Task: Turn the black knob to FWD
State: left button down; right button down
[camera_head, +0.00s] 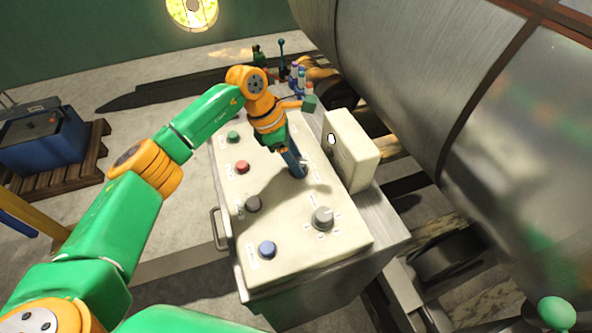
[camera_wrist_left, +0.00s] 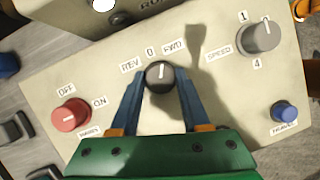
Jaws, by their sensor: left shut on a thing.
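The black knob (camera_wrist_left: 158,76) sits on the cream panel, under the printed labels REV, 0 and FWD, in the left wrist view. Its white line points up and slightly right, to the right of the 0 and toward the FWD side. My left gripper (camera_wrist_left: 159,82) has its two blue fingers on either side of the knob, shut on it. In the head view my left gripper (camera_head: 298,171) reaches down onto the control box (camera_head: 290,225), and its fingers mostly hide the knob there. My right gripper is not in view.
A grey SPEED knob (camera_wrist_left: 262,36) is right of the black knob, a red OFF/ON knob (camera_wrist_left: 70,115) left, and a blue knob (camera_wrist_left: 285,111) lower right. A cream upright box (camera_head: 350,150) stands close behind the gripper. A large metal cylinder (camera_head: 440,90) lies beyond.

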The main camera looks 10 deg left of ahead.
aim_at(285, 167)
pick_arm(q)
jog(key=shift+f+m+g+b, duration=0.1)
jog(key=shift+m+g+b, duration=0.2)
jog(key=shift+m+b, duration=0.3)
jog(key=shift+w+m+g, duration=0.1)
jog(key=shift+m+g, duration=0.3)
jog(key=shift+m, duration=0.6)
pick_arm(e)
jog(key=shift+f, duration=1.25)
pick_arm(q)
jog(key=shift+b, duration=0.3)
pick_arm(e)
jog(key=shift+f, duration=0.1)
pick_arm(q)
jog(key=shift+c, duration=1.9)
grip_release()
jog(key=v, duration=0.7)
